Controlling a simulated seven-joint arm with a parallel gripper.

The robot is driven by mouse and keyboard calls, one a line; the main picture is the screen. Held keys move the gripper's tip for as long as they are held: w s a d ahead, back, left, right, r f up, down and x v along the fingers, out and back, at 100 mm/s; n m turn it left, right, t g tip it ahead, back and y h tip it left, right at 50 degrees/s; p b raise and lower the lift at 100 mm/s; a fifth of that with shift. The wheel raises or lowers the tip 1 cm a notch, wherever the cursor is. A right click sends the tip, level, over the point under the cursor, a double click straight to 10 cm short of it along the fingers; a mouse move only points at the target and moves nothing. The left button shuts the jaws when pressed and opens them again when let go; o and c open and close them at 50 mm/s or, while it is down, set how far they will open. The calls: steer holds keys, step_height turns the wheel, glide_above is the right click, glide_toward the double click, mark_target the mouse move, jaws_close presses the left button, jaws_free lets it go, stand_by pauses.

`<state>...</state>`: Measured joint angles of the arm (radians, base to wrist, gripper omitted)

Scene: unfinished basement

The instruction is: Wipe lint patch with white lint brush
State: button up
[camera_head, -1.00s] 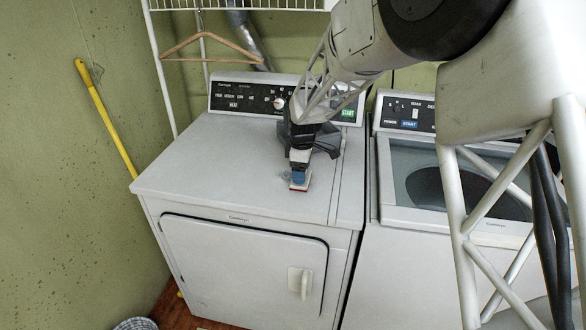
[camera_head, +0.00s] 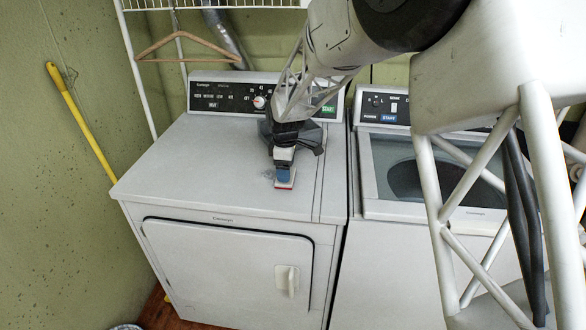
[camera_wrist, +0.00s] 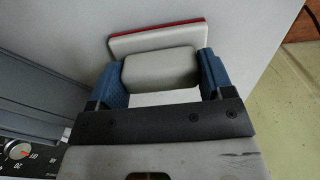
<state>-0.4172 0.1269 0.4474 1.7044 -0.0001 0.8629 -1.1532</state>
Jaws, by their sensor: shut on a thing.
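The white lint brush (camera_head: 285,184) has a pale pad with a red edge and is at the top of the dryer, right of its middle. Its pale handle (camera_wrist: 160,68) and broad head (camera_wrist: 150,40) show in the wrist view. My gripper (camera_head: 283,172) has blue fingers, shut on the handle from both sides. The head is at or just above the dryer top; I cannot tell if it touches. A small faint grey spot (camera_head: 268,174), perhaps the lint patch, lies just left of the brush. No lint is clear in the wrist view.
The white dryer (camera_head: 190,175) has a mostly bare top, with a control panel (camera_head: 220,97) along its back. A washer (camera_head: 395,209) with a dark window stands at the right. A yellow-handled tool (camera_head: 82,122) leans on the left wall. A wooden hanger (camera_head: 190,48) hangs above.

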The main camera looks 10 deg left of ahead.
steer(key=shift+a, duration=5)
steer(key=shift+w, duration=0.25)
steer(key=shift+w+d, duration=0.1)
steer(key=shift+d, duration=0.2)
steer(key=shift+d+f, duration=0.1)
steer(key=shift+d, duration=6.7)
steer(key=shift+a, duration=7.15)
step_height(320, 180, up, 9)
steer(key=shift+f, duration=0.2)
steer(key=shift+d, duration=0.1)
